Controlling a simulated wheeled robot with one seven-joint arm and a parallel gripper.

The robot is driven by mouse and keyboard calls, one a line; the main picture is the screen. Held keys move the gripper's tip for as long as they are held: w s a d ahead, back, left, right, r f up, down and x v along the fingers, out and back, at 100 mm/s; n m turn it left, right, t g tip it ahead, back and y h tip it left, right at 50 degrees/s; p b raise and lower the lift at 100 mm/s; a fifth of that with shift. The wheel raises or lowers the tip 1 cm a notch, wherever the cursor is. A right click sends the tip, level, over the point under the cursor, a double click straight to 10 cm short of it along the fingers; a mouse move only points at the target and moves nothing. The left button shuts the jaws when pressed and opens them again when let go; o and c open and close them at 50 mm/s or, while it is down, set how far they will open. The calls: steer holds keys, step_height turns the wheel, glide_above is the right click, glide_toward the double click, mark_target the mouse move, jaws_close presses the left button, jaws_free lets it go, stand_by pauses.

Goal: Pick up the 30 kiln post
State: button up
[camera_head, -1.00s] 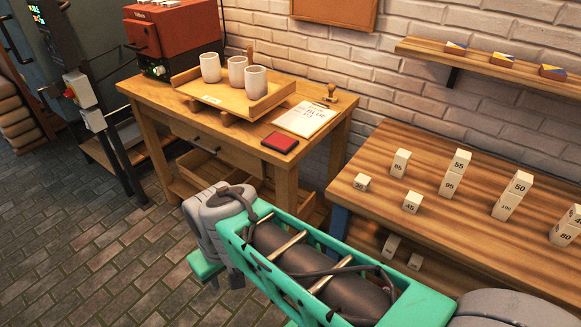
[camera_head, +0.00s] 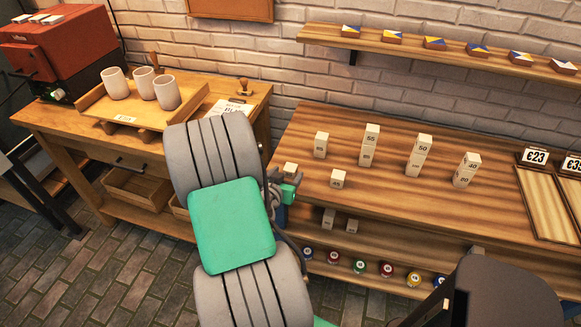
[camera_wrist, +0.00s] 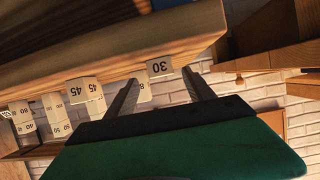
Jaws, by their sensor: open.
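The 30 kiln post (camera_head: 290,169) is a short cream block standing near the left front edge of the wooden table (camera_head: 400,214). In the wrist view the 30 post (camera_wrist: 159,67) shows its number face, lying ahead of my gripper (camera_wrist: 161,77) and between the lines of its two dark fingers. The fingers are spread apart with nothing held. In the head view my gripper is beside the table's left front corner, close to the 30 post, and mostly hidden behind my arm. Whether the fingers flank the post or stop short of it I cannot tell.
The 45 post (camera_head: 338,179) stands just right of the 30 post, with a taller post (camera_head: 321,145) behind. Stacked posts (camera_head: 369,146) stand further right. A side table with cups (camera_head: 115,83) is at left.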

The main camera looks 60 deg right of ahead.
mark_target(290, 168)
steer(key=p+x, duration=0.1)
steer(key=x, duration=0.4)
steer(key=shift+w+d+r, duration=0.1)
steer(key=shift+w, duration=0.05)
steer(key=shift+c, duration=0.3)
jaws_close()
